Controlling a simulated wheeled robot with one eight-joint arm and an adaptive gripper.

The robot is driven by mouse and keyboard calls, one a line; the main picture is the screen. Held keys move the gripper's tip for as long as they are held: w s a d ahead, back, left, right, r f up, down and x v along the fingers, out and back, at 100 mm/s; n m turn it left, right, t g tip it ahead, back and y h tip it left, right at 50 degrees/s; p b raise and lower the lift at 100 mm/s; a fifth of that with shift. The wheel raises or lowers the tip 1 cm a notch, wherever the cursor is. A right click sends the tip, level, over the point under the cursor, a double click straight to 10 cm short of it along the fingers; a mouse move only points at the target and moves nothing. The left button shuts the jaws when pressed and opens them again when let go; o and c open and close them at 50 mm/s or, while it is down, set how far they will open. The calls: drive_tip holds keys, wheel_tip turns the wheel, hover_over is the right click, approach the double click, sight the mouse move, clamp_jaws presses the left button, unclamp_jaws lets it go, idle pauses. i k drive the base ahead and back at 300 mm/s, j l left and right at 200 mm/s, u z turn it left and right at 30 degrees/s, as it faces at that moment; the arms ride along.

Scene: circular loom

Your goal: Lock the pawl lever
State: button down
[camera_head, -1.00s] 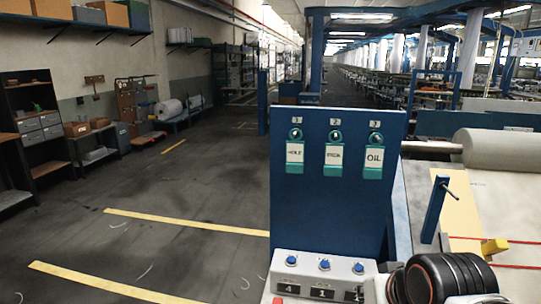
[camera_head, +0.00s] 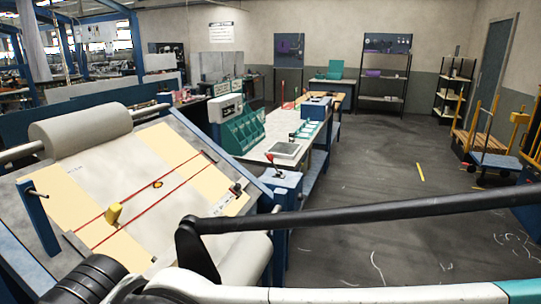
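A small lever with a red knob (camera_head: 270,157) stands on a blue-grey box (camera_head: 283,181) just right of the cloth board, in the middle of the view. It may be the pawl lever, but it is too small to tell whether it is locked. My gripper does not show; only white and black parts of my arm cross the bottom of the view. Nothing is seen touching the lever.
A sloped board with cloth, red cords and a yellow block (camera_head: 113,214) lies at left, below a cloth roll (camera_head: 80,131). A dark bar (camera_head: 370,211) crosses the foreground. A bench with green bins (camera_head: 242,131) stands behind. Open floor lies at right, before a trolley (camera_head: 495,160).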

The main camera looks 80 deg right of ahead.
sight(269, 157)
drive_tip(key=z, duration=2.45)
drive_tip(key=i+l, duration=0.25)
drive_tip(key=i, duration=0.25)
drive_tip(key=i+l+z, duration=0.1)
drive_tip(key=i+l, duration=0.2)
drive_tip(key=i, duration=0.15)
